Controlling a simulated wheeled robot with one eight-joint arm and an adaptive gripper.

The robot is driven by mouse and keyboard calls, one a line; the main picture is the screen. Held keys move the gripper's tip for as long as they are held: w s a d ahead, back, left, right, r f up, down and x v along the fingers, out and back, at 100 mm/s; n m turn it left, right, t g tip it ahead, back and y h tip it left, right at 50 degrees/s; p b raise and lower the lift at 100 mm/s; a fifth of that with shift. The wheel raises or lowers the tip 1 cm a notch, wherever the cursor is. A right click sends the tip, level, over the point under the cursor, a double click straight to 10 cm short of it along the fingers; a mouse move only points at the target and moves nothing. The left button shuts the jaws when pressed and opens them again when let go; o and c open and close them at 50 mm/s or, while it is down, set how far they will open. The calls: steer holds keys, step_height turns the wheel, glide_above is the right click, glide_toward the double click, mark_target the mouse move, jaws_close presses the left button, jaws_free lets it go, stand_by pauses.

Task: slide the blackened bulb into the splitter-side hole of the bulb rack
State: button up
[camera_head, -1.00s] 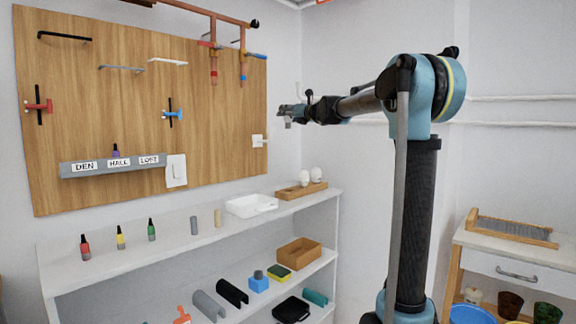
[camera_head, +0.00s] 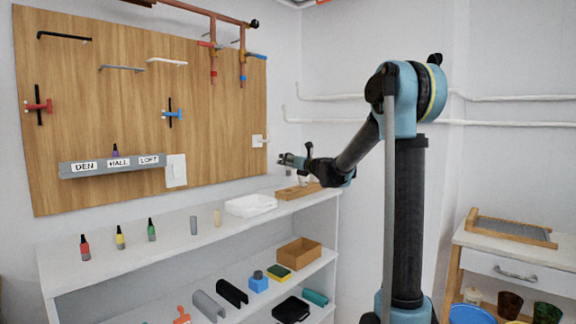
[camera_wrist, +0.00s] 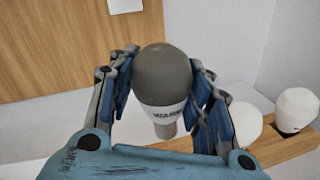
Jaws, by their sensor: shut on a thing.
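My gripper (camera_head: 287,160) is shut on the blackened bulb (camera_wrist: 163,72), which has a dark grey dome and a white lower part with dark lettering. In the wrist view the bulb sits upright between the blue finger pads; in the head view it is not clearly visible. The wooden bulb rack (camera_head: 286,194) stands on the top shelf, below my gripper. The rack also shows in the wrist view (camera_wrist: 283,150). It holds two white bulbs, a right one (camera_wrist: 297,108) and a nearer one (camera_wrist: 243,122) partly behind my finger. I cannot make out the rack's free holes.
A white tray (camera_head: 250,205) stands just left of the rack on the white shelf (camera_head: 130,252). Several small bottles stand farther left. The wooden wall board (camera_head: 140,95) is behind, with a white plate (camera_head: 259,140) near its right edge. Space above the rack is open.

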mark_target(290, 174)
steer(key=shift+f, duration=2.85)
steer(key=shift+f, duration=1.7)
steer(key=o, duration=1.1)
steer(key=shift+o, duration=0.2)
steer(key=shift+s, duration=0.15)
steer(key=v, duration=1.1)
steer(key=shift+s+d, duration=0.25)
steer(key=shift+d, duration=0.1)
